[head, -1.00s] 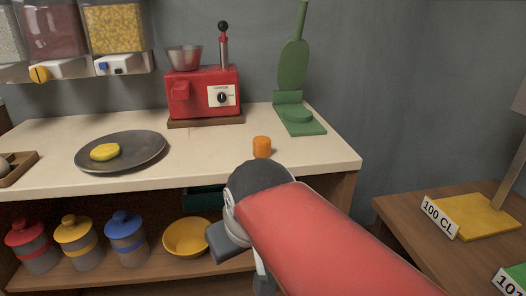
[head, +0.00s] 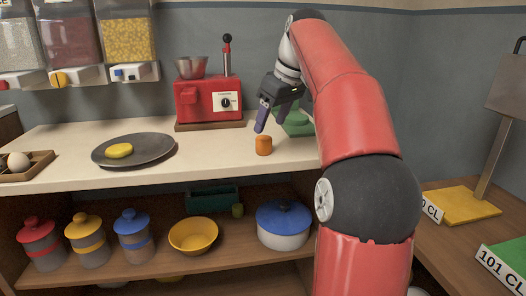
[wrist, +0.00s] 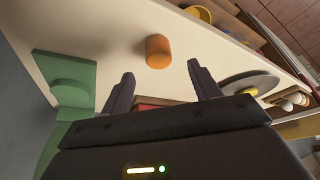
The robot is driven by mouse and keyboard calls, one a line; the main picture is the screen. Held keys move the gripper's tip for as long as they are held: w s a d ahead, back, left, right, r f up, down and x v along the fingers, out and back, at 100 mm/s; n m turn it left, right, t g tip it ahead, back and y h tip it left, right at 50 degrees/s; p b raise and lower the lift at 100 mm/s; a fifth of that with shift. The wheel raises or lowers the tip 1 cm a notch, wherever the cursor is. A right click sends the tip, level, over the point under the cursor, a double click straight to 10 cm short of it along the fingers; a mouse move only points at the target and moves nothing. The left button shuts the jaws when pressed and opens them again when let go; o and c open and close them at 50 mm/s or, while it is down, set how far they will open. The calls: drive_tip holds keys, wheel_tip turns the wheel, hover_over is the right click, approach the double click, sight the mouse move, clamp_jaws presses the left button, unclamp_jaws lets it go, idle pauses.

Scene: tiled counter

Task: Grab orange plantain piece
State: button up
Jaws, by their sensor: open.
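The orange plantain piece (head: 263,145) is a short upright cylinder on the pale counter, near its front edge. It also shows in the wrist view (wrist: 158,51), beyond the fingertips and roughly between their lines. My gripper (head: 268,118) is above the counter, just behind and above the piece, with its fingers pointing down. In the wrist view my gripper's two dark fingers (wrist: 159,78) are spread apart with nothing between them. The piece is not touched.
A green press (head: 296,122) stands behind my gripper, partly hidden by it. A red machine (head: 208,102) is at the back. A dark plate (head: 160,149) with a yellow piece (head: 119,150) lies to the left. The counter (head: 215,150) between plate and orange piece is clear.

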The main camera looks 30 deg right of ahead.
sight(262, 147)
drive_tip(key=b+x, duration=0.1)
drive_tip(key=x, duration=0.5)
drive_tip(key=shift+w+d+f+b, duration=0.1)
drive_tip(key=shift+w+f+b, duration=0.05)
drive_tip(key=shift+f+b, duration=0.2)
drive_tip(key=shift+r, duration=0.1)
drive_tip(key=c, duration=1.1)
